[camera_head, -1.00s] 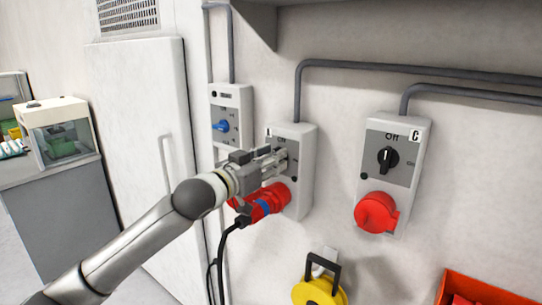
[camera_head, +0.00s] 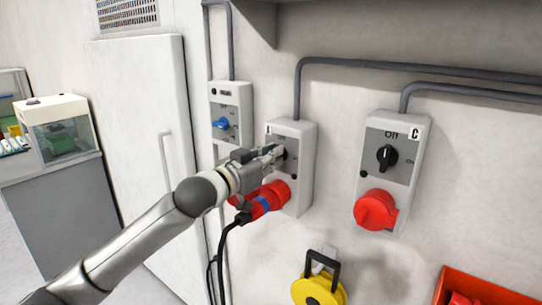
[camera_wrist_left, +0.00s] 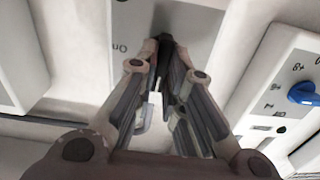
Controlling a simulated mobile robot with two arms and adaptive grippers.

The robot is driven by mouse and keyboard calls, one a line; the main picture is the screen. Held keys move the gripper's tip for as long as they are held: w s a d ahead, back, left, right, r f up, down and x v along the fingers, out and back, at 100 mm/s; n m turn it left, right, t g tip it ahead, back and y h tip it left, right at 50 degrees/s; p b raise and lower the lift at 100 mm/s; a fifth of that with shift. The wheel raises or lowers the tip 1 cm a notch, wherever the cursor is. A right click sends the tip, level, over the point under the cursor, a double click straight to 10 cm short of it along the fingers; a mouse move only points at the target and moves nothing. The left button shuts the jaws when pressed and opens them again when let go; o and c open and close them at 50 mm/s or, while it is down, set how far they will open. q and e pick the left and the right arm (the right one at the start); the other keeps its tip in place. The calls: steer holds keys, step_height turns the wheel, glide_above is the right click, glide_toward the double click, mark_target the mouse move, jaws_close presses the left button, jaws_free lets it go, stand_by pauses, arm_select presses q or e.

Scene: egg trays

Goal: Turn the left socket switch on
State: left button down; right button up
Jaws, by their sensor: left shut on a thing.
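The left socket (camera_head: 304,170) is a light grey wall box with a grey switch plate and a red plug connection below it. My left gripper (camera_head: 274,155) is at its switch plate, with the fingers closed on the switch knob. In the left wrist view the black knob (camera_wrist_left: 164,46) shows between the fingertips, next to the plate's "On" mark. The fingers hide most of the knob in the head view, so its exact angle is hard to read. A red plug (camera_head: 246,196) with a black cable sits in the socket. My right gripper is not in view.
A second socket (camera_head: 406,135) with a black knob and red outlet is to the right. A box with a blue knob (camera_head: 221,123) is to the left. A yellow reel (camera_head: 318,292) and a red bin (camera_head: 478,285) are below.

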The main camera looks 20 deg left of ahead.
arm_select(q)
steer(key=m+p, duration=0.3)
steer(key=m, duration=0.1)
steer(key=shift+d+r+m+p, duration=0.1)
steer(key=shift+r+m+p, duration=0.05)
steer(key=shift+m+p, duration=0.15)
steer(key=m+p, duration=0.3)
steer(key=m, duration=0.2)
steer(key=shift+m, duration=0.3)
steer(key=m, duration=0.1)
steer(key=m+p, duration=0.2)
steer(key=m, duration=0.1)
steer(key=shift+d+f, duration=0.1)
steer(key=shift+f, duration=0.15)
steer(key=shift+f+m+p, duration=0.15)
steer(key=shift+m+p, duration=0.75)
steer(key=shift+m, duration=0.6)
steer(key=c, duration=1.5)
jaws_free()
steer(key=shift+s, duration=0.15)
